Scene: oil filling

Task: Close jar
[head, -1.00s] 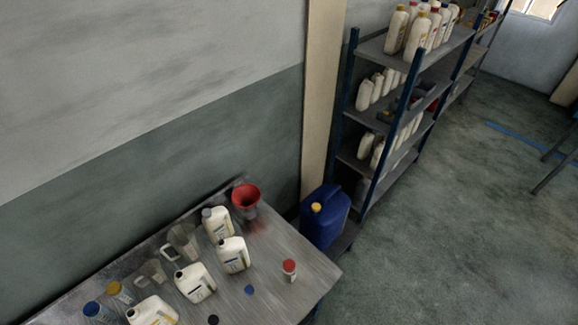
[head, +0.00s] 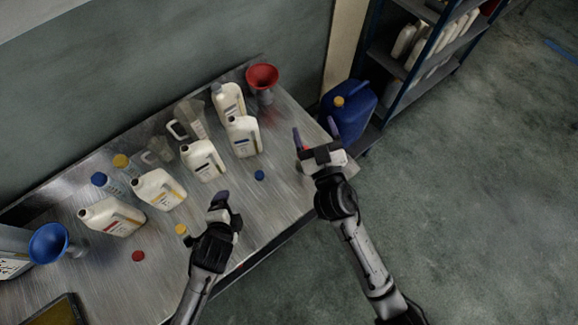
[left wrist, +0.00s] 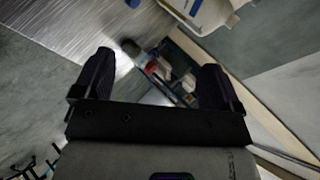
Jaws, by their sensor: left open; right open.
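Several white jugs with colour-banded labels stand on the metal table, among them a red-labelled one (head: 112,217), a yellow-labelled one (head: 160,190) and two further right (head: 204,160) (head: 243,137). Loose caps lie on the table: red (head: 138,256), yellow (head: 181,230) and blue (head: 259,175). My left gripper (head: 222,199) is open and empty above the table's front part.
A red funnel (head: 262,77) stands at the back right, a blue funnel (head: 48,243) at the left. Clear pitchers (head: 190,120) and blue- and yellow-lidded containers (head: 122,162) stand behind the jugs. A blue canister (head: 348,110) and a shelf (head: 400,65) stand right of the table.

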